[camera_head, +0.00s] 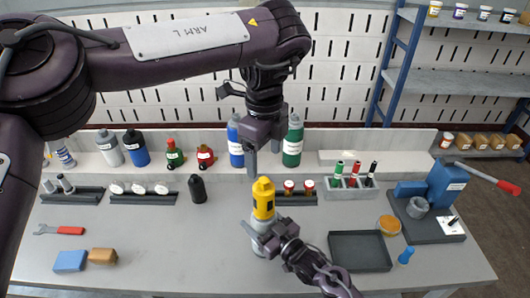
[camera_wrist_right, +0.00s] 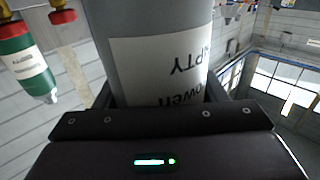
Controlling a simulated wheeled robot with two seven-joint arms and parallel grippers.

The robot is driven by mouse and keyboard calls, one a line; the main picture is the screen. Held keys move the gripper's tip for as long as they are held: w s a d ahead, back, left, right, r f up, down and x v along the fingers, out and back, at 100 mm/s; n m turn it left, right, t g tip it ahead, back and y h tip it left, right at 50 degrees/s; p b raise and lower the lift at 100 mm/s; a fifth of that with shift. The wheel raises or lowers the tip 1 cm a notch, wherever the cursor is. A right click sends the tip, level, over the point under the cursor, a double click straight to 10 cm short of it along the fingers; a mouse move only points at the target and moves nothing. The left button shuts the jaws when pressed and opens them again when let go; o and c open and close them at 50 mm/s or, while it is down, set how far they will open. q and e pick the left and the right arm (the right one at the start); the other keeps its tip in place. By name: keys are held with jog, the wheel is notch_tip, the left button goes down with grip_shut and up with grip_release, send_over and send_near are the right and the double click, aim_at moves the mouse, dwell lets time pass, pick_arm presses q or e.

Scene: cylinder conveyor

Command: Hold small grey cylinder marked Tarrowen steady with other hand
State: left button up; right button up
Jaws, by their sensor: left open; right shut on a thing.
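The small grey cylinder (camera_head: 258,246) stands upright near the middle of the bench, partly hidden by my right gripper. In the right wrist view, the cylinder (camera_wrist_right: 130,22) fills the space between the fingers, and its white label shows upside-down, cut-off text ending in "owen" and "PTY". A yellow cap-like piece (camera_head: 263,199) sits on top of the cylinder. My right gripper (camera_head: 268,238) is shut on the cylinder's body. My left gripper (camera_head: 265,160) is open, pointing down just above the yellow piece, apart from the cylinder's body.
A black cylinder (camera_head: 197,189) stands left of the grey one. Blue (camera_head: 236,145) and green (camera_head: 292,145) cylinders stand behind. An empty dark tray (camera_head: 360,252) lies to the right.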

aim_at(264, 190)
pick_arm(q)
notch_tip(264, 190, down, 12)
jog(key=shift+r, duration=0.15)
dwell(0.3)
jog(key=c, duration=0.3)
dwell(0.7)
jog(key=shift+a, duration=0.1)
dwell(0.5)
jog(key=c, duration=0.9)
jog(key=o, duration=1.1)
jog(key=shift+c, duration=0.2)
jog(key=shift+r, duration=0.1)
